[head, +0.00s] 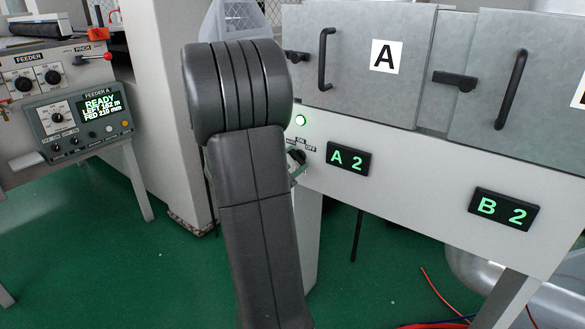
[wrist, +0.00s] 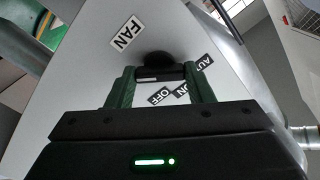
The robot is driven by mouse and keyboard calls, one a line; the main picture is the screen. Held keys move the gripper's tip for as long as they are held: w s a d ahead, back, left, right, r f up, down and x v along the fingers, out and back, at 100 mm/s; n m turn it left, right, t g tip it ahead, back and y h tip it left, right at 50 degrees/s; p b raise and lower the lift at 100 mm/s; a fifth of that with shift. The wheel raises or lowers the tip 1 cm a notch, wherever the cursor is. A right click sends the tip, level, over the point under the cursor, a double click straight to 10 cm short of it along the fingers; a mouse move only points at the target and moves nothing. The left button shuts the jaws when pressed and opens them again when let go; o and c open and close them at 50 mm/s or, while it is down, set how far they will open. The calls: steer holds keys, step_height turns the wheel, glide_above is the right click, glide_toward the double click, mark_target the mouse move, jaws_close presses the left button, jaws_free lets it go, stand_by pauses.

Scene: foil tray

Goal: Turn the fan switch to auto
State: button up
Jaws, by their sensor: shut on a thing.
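The fan switch (wrist: 157,60) is a black rotary knob on a pale panel in the wrist view. A FAN label (wrist: 127,32) is at its upper left. An AUTO label (wrist: 204,63), partly hidden, an ON label (wrist: 182,89) and an OFF label (wrist: 160,97) lie to its right and below. My gripper (wrist: 160,75) is shut on the knob, with a green finger on each side. Which label the knob points to I cannot tell. In the head view my arm covers much of the switch (head: 296,157), left of the A 2 display.
A green lamp (head: 300,120) is lit above the switch. The A 2 display (head: 348,159) and B 2 display (head: 504,209) are on the same panel. Metal doors with black handles (head: 323,58) stand above. A feeder console (head: 84,121) is at the left, with open green floor between.

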steer(key=shift+f+m+b, duration=0.1)
steer(key=shift+m+b, duration=0.25)
steer(key=shift+m, duration=0.15)
steer(key=o, duration=1)
steer(key=shift+s+a, duration=0.1)
steer(key=p+v, duration=0.2)
steer(key=v, duration=1.1)
steer(key=shift+s+a, duration=0.2)
steer(key=shift+s, duration=0.1)
